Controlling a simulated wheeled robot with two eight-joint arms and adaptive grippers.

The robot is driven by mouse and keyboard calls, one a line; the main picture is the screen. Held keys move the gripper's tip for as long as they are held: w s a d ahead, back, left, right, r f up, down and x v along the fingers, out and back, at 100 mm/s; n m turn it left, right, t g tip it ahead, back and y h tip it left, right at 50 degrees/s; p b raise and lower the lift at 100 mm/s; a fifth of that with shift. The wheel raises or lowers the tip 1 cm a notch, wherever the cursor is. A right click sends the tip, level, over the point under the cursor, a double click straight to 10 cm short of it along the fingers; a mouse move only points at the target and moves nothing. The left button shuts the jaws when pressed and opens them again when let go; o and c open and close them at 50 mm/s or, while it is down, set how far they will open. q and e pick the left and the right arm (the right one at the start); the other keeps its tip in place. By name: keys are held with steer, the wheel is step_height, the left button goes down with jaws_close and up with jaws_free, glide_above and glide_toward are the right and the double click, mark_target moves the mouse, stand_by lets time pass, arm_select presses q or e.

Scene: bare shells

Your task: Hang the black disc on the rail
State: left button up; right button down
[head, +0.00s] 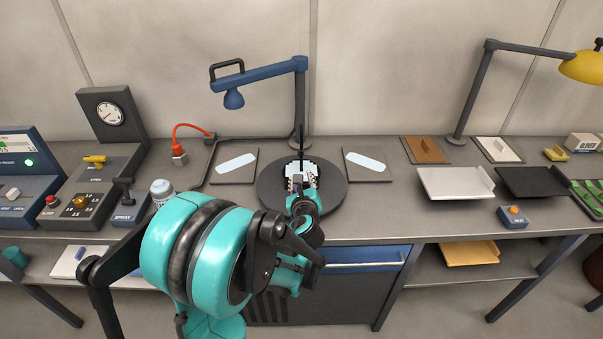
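One teal-and-black arm of mine comes in from the lower left, and its gripper, my left (301,176), is over a dark round plate (334,196) on the bench. A white, jagged-edged piece (299,167) shows right behind the gripper. A thin black upright piece (301,138) rises above it; I cannot tell whether it is a disc seen edge-on or whether the gripper holds it. The fingers are too small and dark to read. No rail is clearly identifiable. I cannot tell whether the dark plate is the black disc. My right gripper is not in view.
A blue-armed lamp stand (300,100) rises behind the plate. Flat panels (236,165) (367,165) lie on either side. A gauge console (110,115) stands left.

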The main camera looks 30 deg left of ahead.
mark_target(301, 164)
arm_select(q)
steer(key=m, duration=0.1)
steer(key=w+f+m, duration=0.1)
steer(key=m, duration=0.1)
steer(key=w+a+m+t, duration=0.1)
steer(key=shift+f+m, duration=0.4)
steer(key=x, duration=0.7)
steer(key=shift+a+b, duration=0.2)
steer(key=shift+b, duration=0.1)
steer(key=shift+x, duration=0.85)
steer(key=shift+r, duration=0.1)
jaws_close()
step_height(301, 164, up, 12)
steer(key=p, duration=0.8)
steer(key=shift+d, duration=0.1)
